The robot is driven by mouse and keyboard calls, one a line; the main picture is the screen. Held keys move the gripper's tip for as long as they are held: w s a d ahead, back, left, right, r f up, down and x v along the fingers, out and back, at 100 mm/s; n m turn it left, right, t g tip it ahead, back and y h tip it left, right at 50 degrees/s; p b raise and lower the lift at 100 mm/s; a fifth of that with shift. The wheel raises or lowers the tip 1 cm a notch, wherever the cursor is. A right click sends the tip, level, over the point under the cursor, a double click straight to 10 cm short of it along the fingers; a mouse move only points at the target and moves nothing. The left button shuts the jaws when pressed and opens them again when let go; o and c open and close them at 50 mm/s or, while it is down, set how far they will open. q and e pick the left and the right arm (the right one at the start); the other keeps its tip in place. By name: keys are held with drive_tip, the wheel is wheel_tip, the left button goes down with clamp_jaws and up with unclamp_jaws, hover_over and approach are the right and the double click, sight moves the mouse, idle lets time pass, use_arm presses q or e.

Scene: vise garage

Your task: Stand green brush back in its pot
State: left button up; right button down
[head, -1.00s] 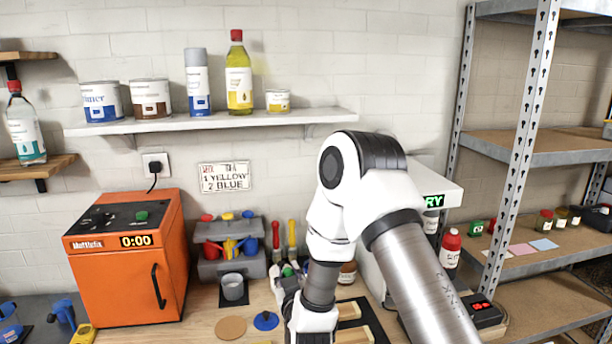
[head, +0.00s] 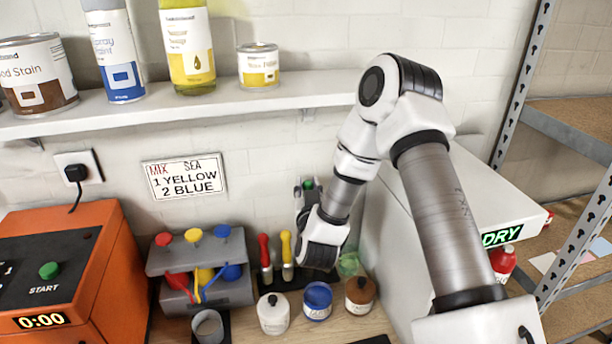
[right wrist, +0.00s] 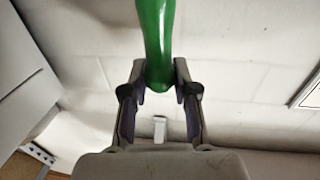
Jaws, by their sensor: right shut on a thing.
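My right gripper (head: 307,192) is shut on the green brush (right wrist: 157,35), in front of the back wall and above the bench. In the right wrist view the smooth green handle stands between the two fingers (right wrist: 158,95). In the head view only a small green bit (head: 308,183) shows between the fingers; the rest of the brush is hidden. A red brush (head: 265,255) and a yellow brush (head: 287,255) stand upright on a dark base left of my wrist. A green see-through round thing (head: 348,264) sits right of them, partly behind my gripper; I cannot tell whether it is the pot.
Three jars, white (head: 273,314), blue (head: 318,300) and brown (head: 360,294), stand in front. A grey rack (head: 240,292) with coloured scoops and a grey cup (head: 208,328) are left. A white DRY machine (head: 450,190) is right, the shelf (head: 220,108) above.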

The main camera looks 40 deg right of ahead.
drive_tip(key=shift+s+a+f, duration=0.15)
drive_tip(key=shift+s+a, duration=0.05)
drive_tip(key=shift+s, duration=0.05)
drive_tip(key=shift+s+a+f+b, duration=0.1)
drive_tip(key=shift+s+f+b, duration=0.15)
drive_tip(key=shift+b, duration=0.25)
drive_tip(key=f+b, duration=0.1)
drive_tip(key=f, duration=0.1)
drive_tip(key=f+b, duration=0.1)
drive_tip(key=f, duration=0.1)
drive_tip(key=shift+w+d+b, duration=0.3)
drive_tip(key=shift+w+b, duration=0.05)
drive_tip(key=shift+w, duration=0.05)
drive_tip(key=shift+s+a+f+b, duration=0.15)
drive_tip(key=shift+s+f+b, duration=0.05)
drive_tip(key=shift+f+b, duration=2.6)
drive_tip(key=shift+f, duration=0.55)
drive_tip(key=shift+w, duration=0.1)
drive_tip(key=c, duration=0.8)
unclamp_jaws()
